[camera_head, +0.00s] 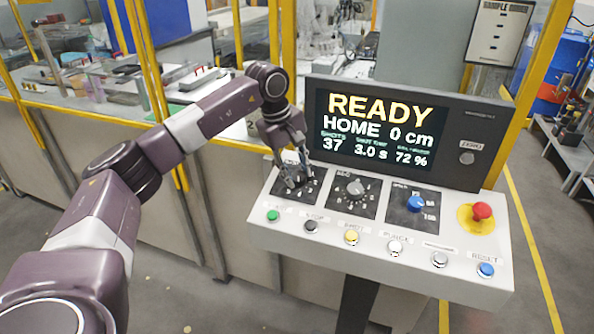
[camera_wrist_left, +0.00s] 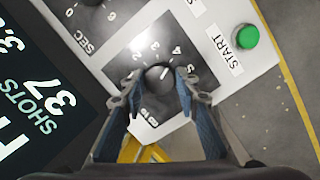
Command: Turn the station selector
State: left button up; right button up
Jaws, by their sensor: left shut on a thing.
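The station selector is a dark round knob (camera_wrist_left: 157,79) on a black numbered plate, the leftmost plate (camera_head: 313,187) on the console's sloped panel. My left gripper (camera_head: 295,182) reaches down onto this knob and covers most of it in the head view. In the left wrist view, the two fingers (camera_wrist_left: 159,84) stand on either side of the knob, shut on it. A white pointer mark on the knob points up and right, roughly towards the 4. My right gripper is not in view.
The screen (camera_head: 375,130) reads READY, HOME 0 cm. Beside the selector are a grey dial (camera_head: 355,188) and a blue knob (camera_head: 415,203). A green START button (camera_head: 273,215) and several others line the front edge. A red emergency button (camera_head: 482,211) sits at right.

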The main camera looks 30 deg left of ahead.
pick_arm(q)
jog(key=shift+w+a+r, duration=0.1)
jog(key=shift+r, duration=0.1)
dwell(0.3)
jog(key=o, duration=0.9)
jog(key=shift+c, duration=0.2)
jog(key=o, duration=0.3)
jog(key=shift+f, duration=0.1)
jog(key=v, duration=1.2)
